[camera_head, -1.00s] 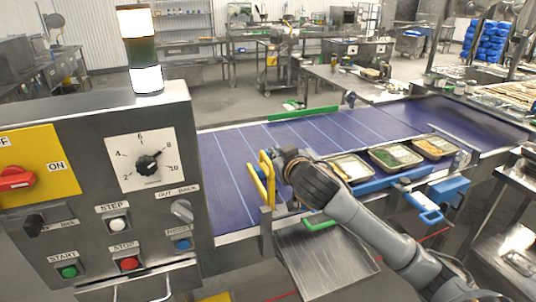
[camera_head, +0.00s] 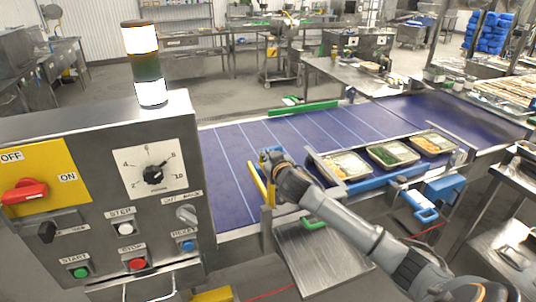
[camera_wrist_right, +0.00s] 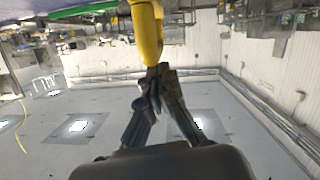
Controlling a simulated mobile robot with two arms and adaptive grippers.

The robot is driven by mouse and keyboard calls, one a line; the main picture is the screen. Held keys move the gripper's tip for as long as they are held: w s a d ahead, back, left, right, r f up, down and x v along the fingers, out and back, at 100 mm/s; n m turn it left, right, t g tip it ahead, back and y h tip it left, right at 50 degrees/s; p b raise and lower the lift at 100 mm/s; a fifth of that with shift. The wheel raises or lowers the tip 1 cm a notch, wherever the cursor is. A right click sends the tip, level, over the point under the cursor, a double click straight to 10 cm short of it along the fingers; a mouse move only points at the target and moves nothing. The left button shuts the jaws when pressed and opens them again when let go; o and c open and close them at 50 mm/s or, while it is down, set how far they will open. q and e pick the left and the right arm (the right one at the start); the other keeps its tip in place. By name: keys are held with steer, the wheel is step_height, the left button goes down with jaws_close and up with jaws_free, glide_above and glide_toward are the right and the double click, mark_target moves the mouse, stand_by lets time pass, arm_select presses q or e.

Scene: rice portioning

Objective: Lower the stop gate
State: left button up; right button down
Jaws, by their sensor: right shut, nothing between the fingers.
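The yellow stop gate (camera_head: 257,185) stands at the near edge of the blue conveyor, just right of the control panel. It leans up over the belt edge, and its upper right part is hidden by my gripper. My right gripper (camera_head: 268,157) is at the gate's upper end, shut with nothing held. In the right wrist view, the yellow bar (camera_wrist_right: 147,35) comes down to the closed fingertips (camera_wrist_right: 157,82) and seems to meet them; I cannot tell whether they touch. My left gripper is not in view.
The control panel (camera_head: 90,235) with knobs and buttons stands close on the left. Several food trays (camera_head: 393,154) sit in a row along the conveyor's near side. The blue belt (camera_head: 235,150) beyond the gate is empty. A steel chute (camera_head: 315,260) hangs below my arm.

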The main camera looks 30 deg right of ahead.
steer(key=shift+f, duration=0.15)
step_height(320, 180, down, 7)
steer(key=b, duration=0.5)
steer(key=shift+f, duration=0.15)
steer(key=shift+a, duration=0.1)
